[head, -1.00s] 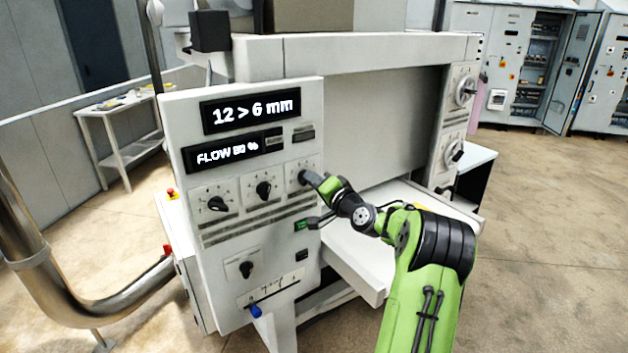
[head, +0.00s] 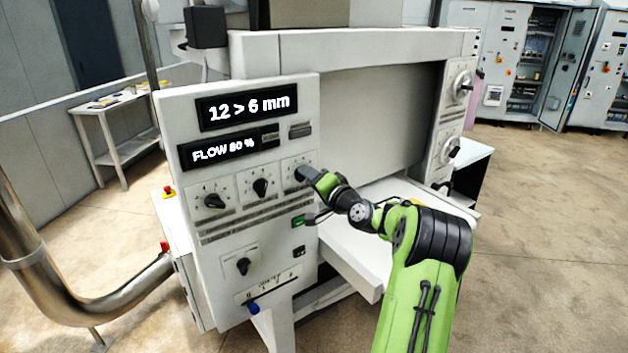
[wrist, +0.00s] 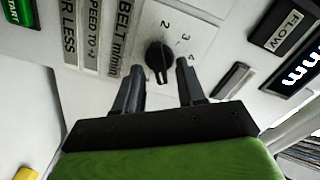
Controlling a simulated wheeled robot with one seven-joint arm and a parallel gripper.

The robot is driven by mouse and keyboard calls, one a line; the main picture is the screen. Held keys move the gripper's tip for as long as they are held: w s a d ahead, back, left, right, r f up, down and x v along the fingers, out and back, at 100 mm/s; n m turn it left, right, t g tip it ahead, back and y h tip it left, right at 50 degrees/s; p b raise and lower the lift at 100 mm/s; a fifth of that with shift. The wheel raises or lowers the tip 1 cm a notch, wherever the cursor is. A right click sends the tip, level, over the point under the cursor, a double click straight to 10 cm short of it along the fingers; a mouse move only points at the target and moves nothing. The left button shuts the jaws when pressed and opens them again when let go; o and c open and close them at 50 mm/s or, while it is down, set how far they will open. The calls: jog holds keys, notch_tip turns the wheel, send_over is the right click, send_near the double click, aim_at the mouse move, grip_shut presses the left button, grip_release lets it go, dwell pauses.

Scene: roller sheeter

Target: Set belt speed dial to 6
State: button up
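The belt speed dial (wrist: 158,58) is a black knob on a white plate in the wrist view. The label beside it reads BELT m/min, and the numbers 2, 3 and 4 show around it. I cannot read its exact setting. My gripper (wrist: 160,64) is open, with one finger on each side of the knob and a visible gap to each. In the head view my gripper (head: 308,176) is at the rightmost dial of the upper row and hides much of that dial.
The control panel (head: 222,236) carries other knobs (head: 214,201), (head: 260,187), (head: 243,266), a green START button (head: 298,221) and a blue-tipped lever (head: 254,308). Its displays (head: 246,107) read 12 > 6 mm and FLOW 80 %. A white bed (head: 352,262) juts out below my arm.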

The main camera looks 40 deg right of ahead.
jog(key=s+a+b, duration=0.2)
jog(key=s+b, duration=0.1)
jog(key=s, duration=1.2)
jog(key=shift+s+b, duration=0.3)
jog(key=shift+s, duration=0.05)
jog(key=w+a+f+n+g+y, duration=0.2)
jog(key=a+n+g, duration=0.15)
jog(key=a, duration=0.85)
jog(key=w+a+f+n+g+y, duration=0.25)
jog(key=a+n, duration=0.25)
jog(key=a, duration=0.6)
jog(key=s+a+f+n+g+h, duration=0.1)
jog(key=s+a+n+g, duration=0.25)
jog(key=s+a, duration=0.45)
jog(key=s+a+f+n+g+h, duration=0.1)
jog(key=s+a+f+g, duration=0.1)
jog(key=s, duration=1.1)
jog(key=shift+s+a+g, duration=0.2)
jog(key=shift+a+g, duration=0.15)
